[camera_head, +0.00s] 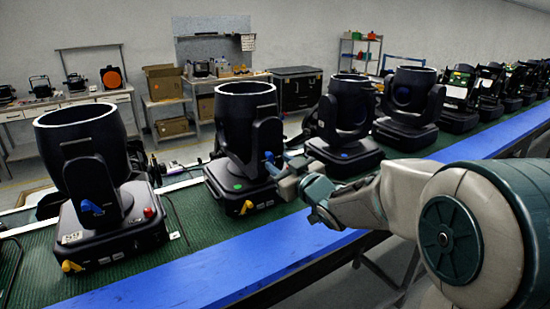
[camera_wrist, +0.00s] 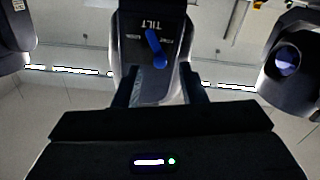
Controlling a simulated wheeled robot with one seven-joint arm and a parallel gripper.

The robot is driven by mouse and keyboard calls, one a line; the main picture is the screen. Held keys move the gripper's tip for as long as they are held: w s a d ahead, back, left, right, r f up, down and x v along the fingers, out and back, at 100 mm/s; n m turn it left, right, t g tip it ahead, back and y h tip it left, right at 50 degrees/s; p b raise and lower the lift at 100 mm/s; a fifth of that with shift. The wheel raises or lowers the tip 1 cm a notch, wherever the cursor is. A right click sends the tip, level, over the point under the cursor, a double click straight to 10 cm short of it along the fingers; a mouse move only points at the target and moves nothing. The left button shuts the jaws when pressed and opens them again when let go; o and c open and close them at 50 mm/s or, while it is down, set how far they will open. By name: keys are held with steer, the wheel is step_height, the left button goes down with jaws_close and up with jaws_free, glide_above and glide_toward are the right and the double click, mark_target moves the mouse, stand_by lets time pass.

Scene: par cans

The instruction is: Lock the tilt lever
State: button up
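The blue tilt lever (camera_wrist: 156,49) is in the middle top of the wrist view, on a dark yoke arm under the word TILT. It slants from upper left to lower right. Small labels flank it, too small to read surely. My gripper (camera_wrist: 159,88) is open, its two dark fingers apart below the lever with nothing seen between them. In the head view my gripper (camera_head: 284,180) is at the right side of the second moving-head light (camera_head: 232,115). A bit of blue on that light, likely the lever (camera_head: 270,157), shows just above my gripper.
Another light (camera_head: 85,135) with a blue lever (camera_head: 92,207) stands at the left. A further light (camera_head: 350,105) stands right of my gripper, and more line the green belt (camera_head: 195,225). A blue rail (camera_head: 215,268) runs along the belt's front edge.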

mark_target(272, 158)
steer(key=shift+x, duration=1.65)
jaws_close()
